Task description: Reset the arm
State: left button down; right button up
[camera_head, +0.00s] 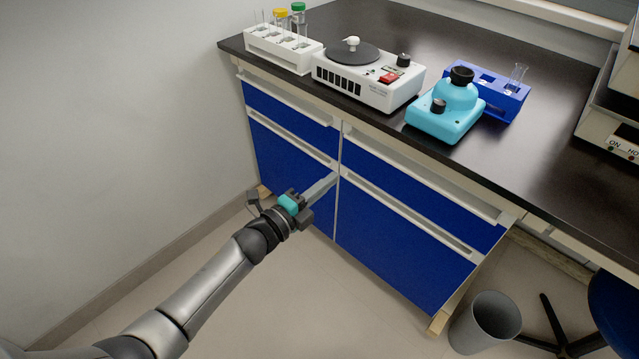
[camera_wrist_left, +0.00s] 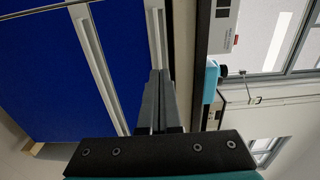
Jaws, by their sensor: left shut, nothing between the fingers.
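My left gripper (camera_head: 322,186) is shut and empty. Its arm comes in from the lower left, and its fingers point at the blue cabinet front below the bench in the head view. The fingertips appear close to the gap between the drawer columns; I cannot tell whether they touch. In the left wrist view the two fingers (camera_wrist_left: 157,100) lie together, with the blue cabinet (camera_wrist_left: 45,65) to their left. My right gripper is not in view.
The black bench (camera_head: 420,40) carries a white tube rack (camera_head: 283,50), a white stirrer device (camera_head: 365,75), a cyan device (camera_head: 447,110) and a blue rack (camera_head: 500,95). A grey bin (camera_head: 484,322) stands on the floor at lower right. The floor left of the cabinet is clear.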

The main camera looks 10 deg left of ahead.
pick_arm(q)
jog(key=shift+v, duration=1.15)
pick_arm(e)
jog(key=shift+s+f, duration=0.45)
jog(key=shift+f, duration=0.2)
pick_arm(q)
jog(key=s+a+f+n+g+y+p, duration=0.3)
jog(key=s+a+f+n+y, duration=0.15)
jog(key=s+f+n, duration=0.5)
jog(key=s+a+f+n+g+y+p, duration=0.25)
jog(key=s+a+f+n, duration=0.3)
jog(key=f, duration=0.65)
jog(key=s+a+f+n+g+y+p, duration=0.1)
jog(key=s+f+n+g, duration=0.2)
jog(key=s, duration=0.9)
jog(key=s+a+f+n+g+y+p, duration=0.1)
jog(key=s+f+n+g, duration=0.2)
jog(key=s, duration=0.9)
notch_tip(320, 180, down, 2)
jog(key=shift+f+n+g+y+p, duration=0.1)
jog(key=shift+n+g+y+p, duration=0.2)
jog(key=shift+g, duration=0.55)
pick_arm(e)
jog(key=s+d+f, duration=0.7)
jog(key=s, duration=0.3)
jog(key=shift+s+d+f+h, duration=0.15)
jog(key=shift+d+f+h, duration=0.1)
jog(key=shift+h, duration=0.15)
